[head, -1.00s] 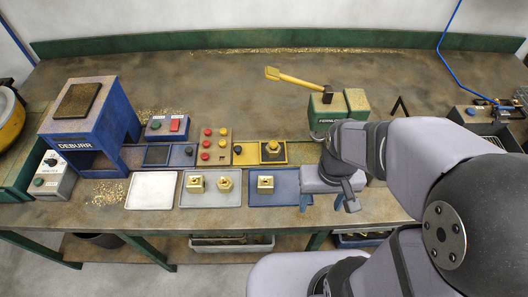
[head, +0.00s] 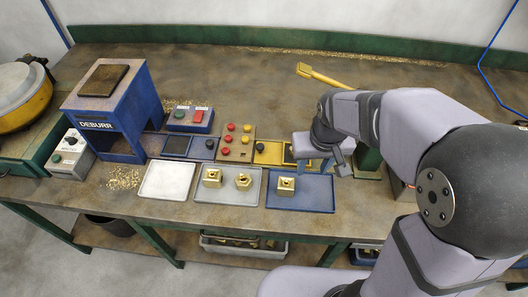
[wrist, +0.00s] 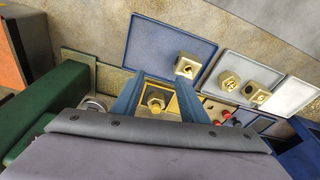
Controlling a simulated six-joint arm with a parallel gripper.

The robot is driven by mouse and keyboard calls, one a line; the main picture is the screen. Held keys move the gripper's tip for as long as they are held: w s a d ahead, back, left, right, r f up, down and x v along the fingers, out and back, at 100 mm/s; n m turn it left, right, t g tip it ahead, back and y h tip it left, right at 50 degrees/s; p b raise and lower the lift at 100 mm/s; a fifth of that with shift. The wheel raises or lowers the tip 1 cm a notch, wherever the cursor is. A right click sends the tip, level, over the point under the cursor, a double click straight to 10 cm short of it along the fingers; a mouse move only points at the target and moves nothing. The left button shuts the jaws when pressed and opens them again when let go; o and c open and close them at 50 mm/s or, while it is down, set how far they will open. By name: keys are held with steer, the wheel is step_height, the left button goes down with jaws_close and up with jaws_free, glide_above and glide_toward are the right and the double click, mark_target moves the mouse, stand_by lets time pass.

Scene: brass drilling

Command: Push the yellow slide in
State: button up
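In the wrist view, a brass part (wrist: 155,101) sits in the nest, between the two spread blue fingers of my gripper (wrist: 160,96). The fingers stand apart from the part. Their exact height over the nest is hard to tell.
Left stand the blue DEBURR machine (head: 112,108), a blue slide (head: 177,145) and a two-button box (head: 190,119). In front lie a white tray (head: 166,180), a grey tray (head: 226,194) with two brass parts and a blue tray (head: 310,199) with one. A green vise (head: 368,158) is at right.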

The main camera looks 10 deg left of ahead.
steer(key=n+t+y+b, duration=0.1)
steer(key=n+t+b, duration=0.1)
steer(key=b, duration=0.3)
glide_toward(261, 146)
steer(key=f, duration=0.1)
steer(key=shift+p+x, duration=0.95)
steer(key=shift+x, duration=2.6)
steer(key=shift+w+a, duration=0.1)
steer(key=shift+w, duration=0.05)
